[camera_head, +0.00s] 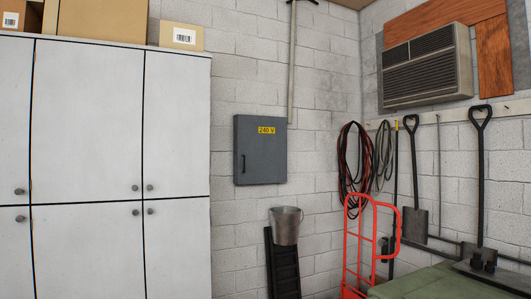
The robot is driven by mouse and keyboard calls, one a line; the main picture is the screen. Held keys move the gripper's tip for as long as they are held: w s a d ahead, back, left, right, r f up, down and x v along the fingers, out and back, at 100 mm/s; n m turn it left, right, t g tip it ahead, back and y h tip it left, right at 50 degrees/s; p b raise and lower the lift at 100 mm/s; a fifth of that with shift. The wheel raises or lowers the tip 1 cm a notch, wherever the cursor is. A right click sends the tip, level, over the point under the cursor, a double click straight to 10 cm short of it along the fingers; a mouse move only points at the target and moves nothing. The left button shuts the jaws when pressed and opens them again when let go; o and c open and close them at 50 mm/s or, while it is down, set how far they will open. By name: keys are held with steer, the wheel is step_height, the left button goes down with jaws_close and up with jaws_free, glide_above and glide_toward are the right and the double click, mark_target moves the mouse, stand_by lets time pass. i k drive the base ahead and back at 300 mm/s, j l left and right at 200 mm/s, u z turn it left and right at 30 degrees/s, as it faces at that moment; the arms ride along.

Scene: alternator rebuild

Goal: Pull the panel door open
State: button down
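The grey electrical panel door (262,160) is on the white block wall near the middle of the view. It looks shut. A yellow "240 V" label (266,130) is at its upper middle. A small dark handle (243,163) is on the door's left edge. My gripper is not in view.
White cabinets (90,120) fill the left, with cardboard boxes (181,36) on top. Below the panel are a metal bucket (286,226) and a black folded item (282,270). A red hand truck (376,230) stands to the lower right, near hanging shovels (480,180) and a green surface (440,284).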

mark_target(262, 140)
steer(key=i+u, duration=0.2)
steer(key=i, duration=2.65)
